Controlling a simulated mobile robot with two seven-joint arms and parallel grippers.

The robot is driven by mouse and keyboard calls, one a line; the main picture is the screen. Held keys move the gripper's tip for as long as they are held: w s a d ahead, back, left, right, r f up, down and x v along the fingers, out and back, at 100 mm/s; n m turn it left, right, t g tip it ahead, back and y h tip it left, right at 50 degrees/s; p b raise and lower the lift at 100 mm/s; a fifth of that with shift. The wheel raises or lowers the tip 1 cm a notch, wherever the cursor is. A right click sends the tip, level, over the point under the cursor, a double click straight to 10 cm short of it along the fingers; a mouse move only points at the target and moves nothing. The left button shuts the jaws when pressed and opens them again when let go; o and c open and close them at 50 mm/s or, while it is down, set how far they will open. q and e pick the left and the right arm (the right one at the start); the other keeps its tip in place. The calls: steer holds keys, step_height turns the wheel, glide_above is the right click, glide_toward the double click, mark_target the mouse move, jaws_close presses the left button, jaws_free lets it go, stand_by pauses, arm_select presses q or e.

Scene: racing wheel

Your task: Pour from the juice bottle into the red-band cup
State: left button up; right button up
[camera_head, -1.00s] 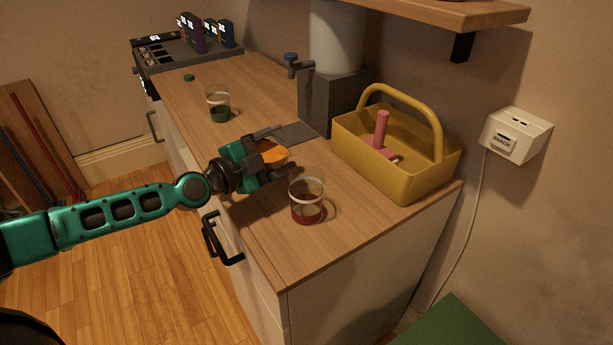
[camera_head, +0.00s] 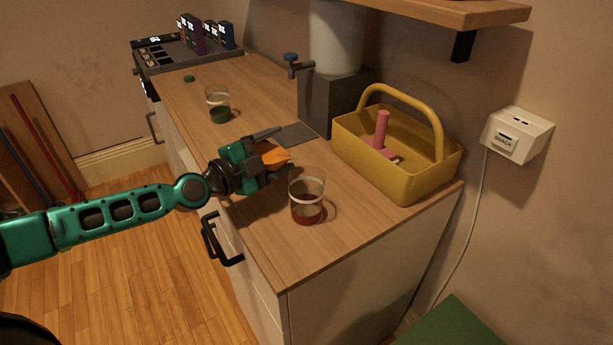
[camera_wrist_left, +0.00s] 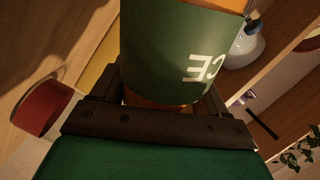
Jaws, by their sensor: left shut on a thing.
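My left gripper (camera_head: 266,164) is shut on the juice bottle (camera_head: 275,157), held above the counter. The bottle is orange and lies strongly tilted, its orange end pointing right toward the red-band cup. In the left wrist view the bottle's green label (camera_wrist_left: 180,50) with white letters sits between the fingers (camera_wrist_left: 155,110). The clear red-band cup (camera_head: 307,204) stands upright on the counter, just right of and nearer than the gripper. Its red band (camera_wrist_left: 42,107) shows at the left of the wrist view. I cannot make out a stream or the cup's fill level. My right gripper is out of view.
A green-band cup (camera_head: 218,104) stands farther back on the counter (camera_head: 275,235). A yellow caddy (camera_head: 405,178) with a pink-handled thing stands at the right. A grey dispenser with a tap (camera_head: 292,64) is behind. The counter's front part is clear.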

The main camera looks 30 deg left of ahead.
mark_target(275, 138)
arm_select(q)
steer(key=shift+a+f+m+b, duration=0.1)
steer(key=shift+m+b, duration=0.2)
stand_by(0.5)
steer(key=shift+a+r+m+p, duration=0.1)
steer(key=shift+r+m+p, duration=0.4)
steer(key=shift+p, duration=0.6)
steer(key=shift+w+r+m+p, duration=0.1)
steer(key=shift+r+m+p, duration=0.2)
steer(key=shift+r+p, duration=0.35)
stand_by(0.8)
steer(key=shift+d+r+m, duration=0.3)
steer(key=shift+r+m, duration=0.3)
steer(key=shift+m, duration=0.3)
stand_by(2.6)
steer(key=shift+a+f+n, duration=0.1)
steer(key=shift+f+n, duration=0.3)
steer(key=shift+f, duration=0.05)
steer(key=shift+a+f+n, duration=0.25)
steer(key=shift+n, duration=0.15)
steer(key=shift+f, duration=0.1)
